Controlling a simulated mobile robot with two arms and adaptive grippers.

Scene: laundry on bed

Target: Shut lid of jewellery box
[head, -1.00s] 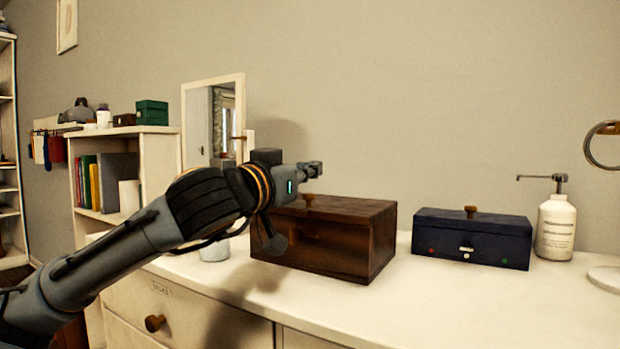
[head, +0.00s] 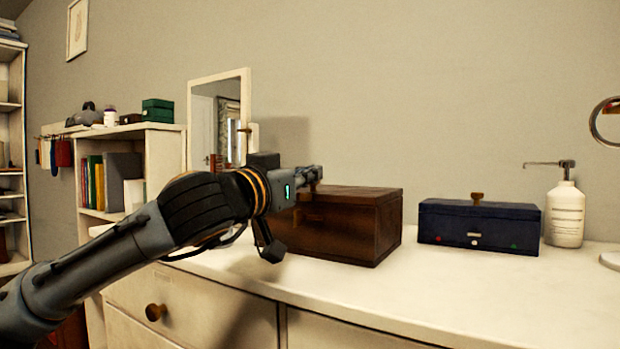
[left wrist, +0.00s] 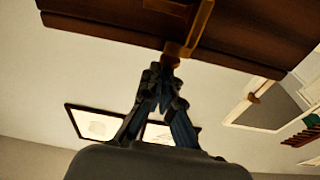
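A brown wooden box (head: 352,232) with a flat lid stands on the white dresser; its lid looks shut in the head view. A small knob at the lid's top is partly hidden behind my left gripper (head: 316,174). The left gripper is just above the lid's left part, at the knob. In the left wrist view the box (left wrist: 100,12) fills the top, and the golden-brown knob (left wrist: 194,32) is right by my left fingertips (left wrist: 164,76). The fingers are drawn together; I see nothing between them. A navy box (head: 478,224) with a brown knob stands to the right, lid down. My right gripper is not in view.
A white pump bottle (head: 565,214) stands right of the navy box. A mirror (head: 218,122) and a low bookshelf (head: 160,165) are behind my left arm. The dresser top (head: 400,295) is clear in front of the boxes.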

